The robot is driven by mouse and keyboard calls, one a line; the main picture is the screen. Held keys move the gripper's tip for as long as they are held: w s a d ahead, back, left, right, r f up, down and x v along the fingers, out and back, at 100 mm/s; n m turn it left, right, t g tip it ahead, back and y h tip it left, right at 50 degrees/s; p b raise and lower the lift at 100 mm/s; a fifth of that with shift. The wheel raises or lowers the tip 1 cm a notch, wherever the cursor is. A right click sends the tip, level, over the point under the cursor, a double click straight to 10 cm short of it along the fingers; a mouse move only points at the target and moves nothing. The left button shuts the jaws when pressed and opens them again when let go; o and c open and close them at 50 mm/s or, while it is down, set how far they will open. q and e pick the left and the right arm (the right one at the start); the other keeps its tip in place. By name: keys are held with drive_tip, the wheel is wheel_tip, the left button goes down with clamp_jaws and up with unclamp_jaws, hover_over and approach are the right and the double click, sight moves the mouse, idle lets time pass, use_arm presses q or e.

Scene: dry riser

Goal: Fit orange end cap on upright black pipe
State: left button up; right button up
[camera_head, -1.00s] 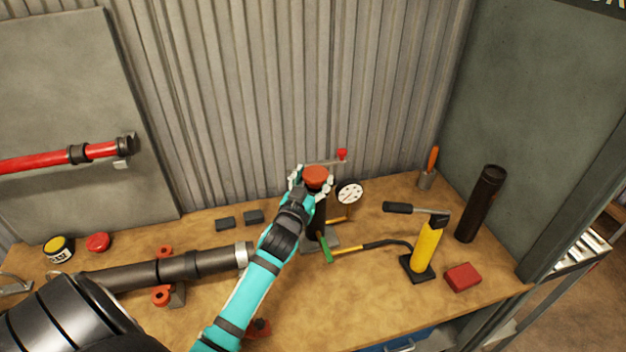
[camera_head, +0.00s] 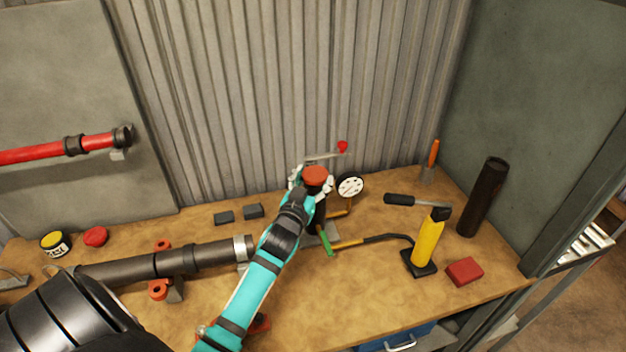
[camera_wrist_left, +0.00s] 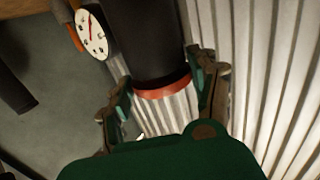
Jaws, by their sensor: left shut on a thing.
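The orange end cap (camera_head: 315,176) is at the top of the upright black pipe (camera_head: 319,217), near the back of the bench. My left gripper (camera_head: 312,184) is around the cap, shut on it, with its fingers on either side. In the left wrist view the cap shows as an orange band (camera_wrist_left: 165,88) at the end of the wide black pipe (camera_wrist_left: 147,40), between the two fingers (camera_wrist_left: 163,98). The cap looks in line with the pipe and touching it; how far it is seated I cannot tell. My forearm hides part of the pipe and its base.
A round gauge (camera_head: 350,187) and a red-knobbed lever (camera_head: 342,147) stand close beside the pipe. A yellow hand pump (camera_head: 427,243), a red block (camera_head: 465,271) and a dark cylinder (camera_head: 482,197) are to the right. A horizontal black pipe (camera_head: 205,256) lies left.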

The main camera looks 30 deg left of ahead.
use_arm(q)
drive_tip(key=shift+f, duration=0.35)
drive_tip(key=o, duration=1.4)
drive_tip(key=shift+s, duration=0.15)
drive_tip(key=v, duration=1.1)
drive_tip(key=shift+s+d, duration=0.15)
drive_tip(key=shift+s, duration=0.2)
